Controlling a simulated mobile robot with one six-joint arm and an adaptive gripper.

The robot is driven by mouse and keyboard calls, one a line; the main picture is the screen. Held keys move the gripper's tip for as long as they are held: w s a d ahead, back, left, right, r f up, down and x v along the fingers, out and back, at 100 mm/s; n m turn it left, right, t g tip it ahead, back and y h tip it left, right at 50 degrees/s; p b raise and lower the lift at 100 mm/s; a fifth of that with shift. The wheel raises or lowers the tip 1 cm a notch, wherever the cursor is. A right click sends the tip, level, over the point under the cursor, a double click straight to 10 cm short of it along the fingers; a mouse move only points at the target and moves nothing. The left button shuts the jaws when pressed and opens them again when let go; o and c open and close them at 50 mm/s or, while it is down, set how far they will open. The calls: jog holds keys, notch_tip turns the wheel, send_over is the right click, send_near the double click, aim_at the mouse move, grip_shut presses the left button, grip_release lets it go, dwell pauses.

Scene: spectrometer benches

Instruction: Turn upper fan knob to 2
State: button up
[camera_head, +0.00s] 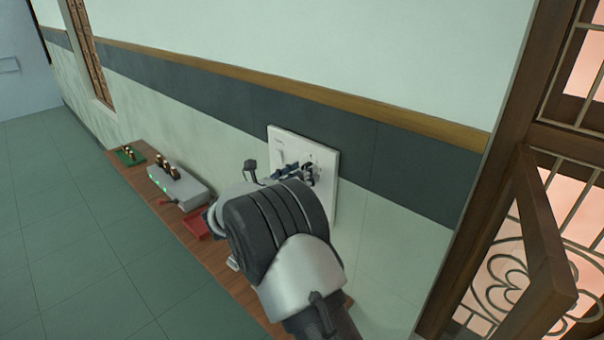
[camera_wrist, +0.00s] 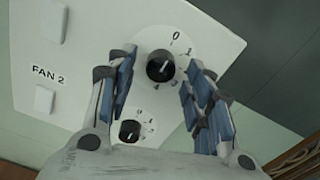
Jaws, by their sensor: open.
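A white wall panel (camera_head: 328,197) carries the knobs; it also fills much of the wrist view (camera_wrist: 95,20). The upper black round knob (camera_wrist: 153,66) has a white mark pointing up and slightly right, roughly toward the 0 of its printed scale. A smaller-looking lower black knob (camera_wrist: 128,133) sits below it, between the finger bases. My gripper (camera_wrist: 160,60) is open, its blue-padded fingers to the left and right of the upper knob, with gaps visible on both sides. In the head view my gripper (camera_head: 290,174) is at the panel, and my wrist hides the panel's lower part.
White rocker switches (camera_wrist: 51,25) and a FAN 2 label (camera_wrist: 48,76) are left of the knobs. Below the panel, a wooden bench (camera_head: 125,172) holds a grey box (camera_head: 182,187), a red tray (camera_head: 196,224) and a green board (camera_head: 128,158). An open grilled door (camera_head: 540,235) stands at right.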

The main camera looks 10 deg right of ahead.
jog(key=shift+w+d, duration=0.2)
jog(key=shift+d, duration=0.05)
jog(key=shift+c, duration=0.2)
jog(key=c, duration=1)
jog(key=shift+f+m+b, duration=0.1)
jog(key=shift+m+b, duration=0.3)
jog(key=shift+b, duration=0.15)
jog(key=m+b, duration=0.7)
jog(key=b, duration=0.1)
jog(key=m+b, duration=0.7)
jog(key=b, duration=0.1)
jog(key=shift+w+a+m, duration=0.15)
jog(key=shift+m, duration=0.25)
jog(key=shift+r+b, duration=0.2)
jog(key=shift+b, duration=0.2)
